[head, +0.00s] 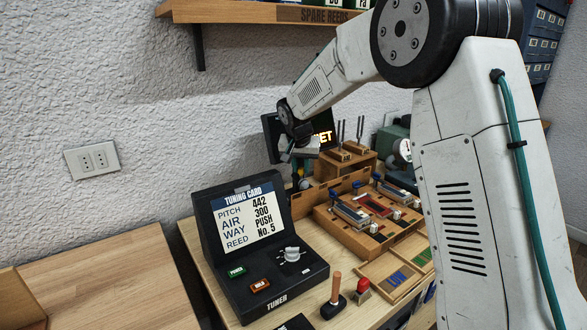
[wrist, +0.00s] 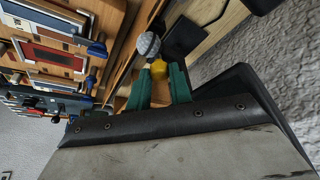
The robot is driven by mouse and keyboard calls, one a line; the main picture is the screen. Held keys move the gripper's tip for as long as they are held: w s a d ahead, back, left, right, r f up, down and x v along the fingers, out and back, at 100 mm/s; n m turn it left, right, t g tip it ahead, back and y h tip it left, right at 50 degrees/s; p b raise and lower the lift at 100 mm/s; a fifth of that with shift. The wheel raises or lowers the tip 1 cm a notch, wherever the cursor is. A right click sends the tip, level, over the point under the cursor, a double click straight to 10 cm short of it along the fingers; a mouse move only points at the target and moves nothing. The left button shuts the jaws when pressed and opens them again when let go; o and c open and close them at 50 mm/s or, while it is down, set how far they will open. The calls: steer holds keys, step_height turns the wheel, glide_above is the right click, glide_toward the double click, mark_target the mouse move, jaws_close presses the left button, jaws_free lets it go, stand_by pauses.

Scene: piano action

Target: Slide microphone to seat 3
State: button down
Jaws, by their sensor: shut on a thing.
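The microphone (wrist: 148,45) has a round grey mesh head and a yellow part below it. My gripper (wrist: 165,82), with teal fingers, is shut on the yellow part in the wrist view. In the head view my gripper (head: 302,165) is at the back of the bench, left of the wooden fork block, and the microphone is small and partly hidden there. The wooden reed bench (head: 347,235) holds several metal and coloured plates with blue-handled clamps. A wooden rail (head: 335,192) runs along its back-left side. I cannot read which seat is number 3.
A black tuner (head: 305,277) with an upright tuning card (head: 243,215) stands in front and left. Tuning forks on a wooden block (head: 345,166) and a dark display (head: 323,137) stand behind. A wooden-handled tool (head: 335,297) and a red button (head: 363,286) are at the front.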

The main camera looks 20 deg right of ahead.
steer(key=w+d, duration=0.4)
steer(key=d, duration=0.9)
steer(key=w+d, duration=0.5)
steer(key=d, duration=0.9)
steer(key=shift+d, duration=0.15)
steer(key=shift+s+d, duration=0.1)
steer(key=c, duration=1.5)
jaws_free()
steer(key=shift+o, duration=1.2)
steer(key=shift+d, duration=0.2)
steer(key=v, duration=0.7)
steer(key=shift+a+r, duration=0.25)
steer(key=shift+r, duration=0.1)
steer(key=shift+s, duration=0.1)
